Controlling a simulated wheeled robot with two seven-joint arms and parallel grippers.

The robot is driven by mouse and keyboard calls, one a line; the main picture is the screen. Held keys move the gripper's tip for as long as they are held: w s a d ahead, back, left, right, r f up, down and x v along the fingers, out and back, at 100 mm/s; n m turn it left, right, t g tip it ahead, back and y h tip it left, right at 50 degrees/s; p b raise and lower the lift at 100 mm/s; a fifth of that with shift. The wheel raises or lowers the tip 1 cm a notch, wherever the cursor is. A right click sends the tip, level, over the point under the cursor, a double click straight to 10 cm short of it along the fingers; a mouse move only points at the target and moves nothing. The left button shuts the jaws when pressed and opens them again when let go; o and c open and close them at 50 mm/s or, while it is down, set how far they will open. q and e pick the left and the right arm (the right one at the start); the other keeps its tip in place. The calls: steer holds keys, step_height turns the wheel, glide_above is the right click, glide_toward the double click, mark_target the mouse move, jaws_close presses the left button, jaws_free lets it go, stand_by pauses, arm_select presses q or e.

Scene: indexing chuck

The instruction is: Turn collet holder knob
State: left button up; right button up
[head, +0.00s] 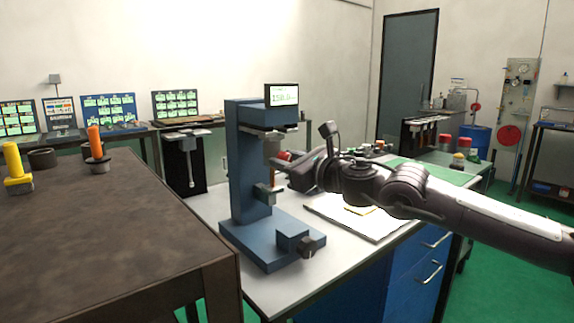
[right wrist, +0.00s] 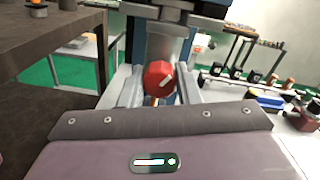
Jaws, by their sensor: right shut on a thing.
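The blue indexing chuck machine (head: 252,170) stands on a white-topped bench, with a lit display (head: 283,95) at its top. A red faceted collet holder knob (right wrist: 159,78) with a white mark sits below a grey cylindrical part in the right wrist view. My right gripper (right wrist: 160,92) is shut on the knob, one finger on each side. In the head view my right arm reaches in from the right, and the gripper (head: 276,170) is beside the machine's column, below its head. The knob is mostly hidden there. My left gripper is out of view.
A dark table (head: 95,215) at the left holds a yellow-handled tool (head: 14,165) and an orange-handled tool (head: 95,145). A white board (head: 370,222) lies on the bench under my right arm.

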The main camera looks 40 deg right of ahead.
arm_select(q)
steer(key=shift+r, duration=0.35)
arm_select(e)
steer(key=shift+f+n, duration=0.1)
steer(key=shift+n, duration=0.2)
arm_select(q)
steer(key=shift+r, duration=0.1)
arm_select(e)
steer(key=o, duration=1)
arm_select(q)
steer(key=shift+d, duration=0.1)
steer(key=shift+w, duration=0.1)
